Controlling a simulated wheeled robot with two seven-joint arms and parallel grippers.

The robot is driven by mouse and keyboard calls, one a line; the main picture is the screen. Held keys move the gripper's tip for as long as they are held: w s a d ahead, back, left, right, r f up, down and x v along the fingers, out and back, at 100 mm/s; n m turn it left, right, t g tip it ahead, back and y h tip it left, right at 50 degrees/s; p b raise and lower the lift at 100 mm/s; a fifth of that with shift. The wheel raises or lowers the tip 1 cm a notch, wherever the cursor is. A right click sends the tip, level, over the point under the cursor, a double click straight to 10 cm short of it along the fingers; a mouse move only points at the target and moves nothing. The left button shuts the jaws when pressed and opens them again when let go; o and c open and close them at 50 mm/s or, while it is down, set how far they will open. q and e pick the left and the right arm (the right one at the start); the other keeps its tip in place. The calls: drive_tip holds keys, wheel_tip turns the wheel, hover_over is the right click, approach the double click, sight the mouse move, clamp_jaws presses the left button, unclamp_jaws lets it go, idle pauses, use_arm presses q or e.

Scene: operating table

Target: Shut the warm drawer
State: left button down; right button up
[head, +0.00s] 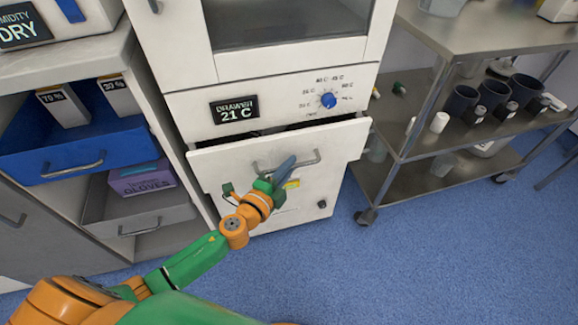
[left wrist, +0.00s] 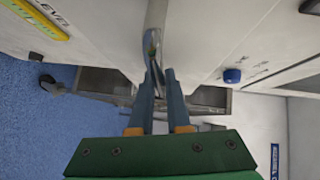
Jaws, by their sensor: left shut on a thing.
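The warm drawer (head: 225,167) is a white drawer in the cabinet below a panel whose black display (head: 234,109) reads "DRAWER 21 C". Its front stands out from the cabinet, with a dark gap along its top, so it is partly open. A grey bar handle (head: 308,159) runs across the front. My left gripper (head: 284,170) is at the handle, its blue fingers shut on it. In the left wrist view the fingers (left wrist: 160,75) close around the handle bar (left wrist: 154,35). My right gripper is in neither view.
A blue knob (head: 328,100) sits on the panel above the drawer. A steel cart (head: 400,180) with several dark cups stands close on the right. On the left, a shelf unit holds an open blue drawer (head: 50,175) and a grey bin (head: 160,217). The blue floor in front is clear.

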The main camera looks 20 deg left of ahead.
sight(269, 172)
use_arm(q)
drive_tip(key=w+a, duration=0.2)
drive_tip(key=w, duration=0.1)
drive_tip(key=shift+w+a+r, duration=0.1)
drive_tip(key=shift+a, duration=0.05)
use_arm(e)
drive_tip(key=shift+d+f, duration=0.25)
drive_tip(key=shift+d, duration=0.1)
use_arm(q)
drive_tip(key=c, duration=0.9)
unclamp_jaws()
drive_tip(key=shift+w, duration=0.1)
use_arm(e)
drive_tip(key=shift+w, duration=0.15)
use_arm(q)
drive_tip(key=shift+s, duration=0.5)
drive_tip(key=v, duration=0.6)
drive_tip(key=shift+a, duration=0.1)
drive_tip(key=shift+s, duration=0.1)
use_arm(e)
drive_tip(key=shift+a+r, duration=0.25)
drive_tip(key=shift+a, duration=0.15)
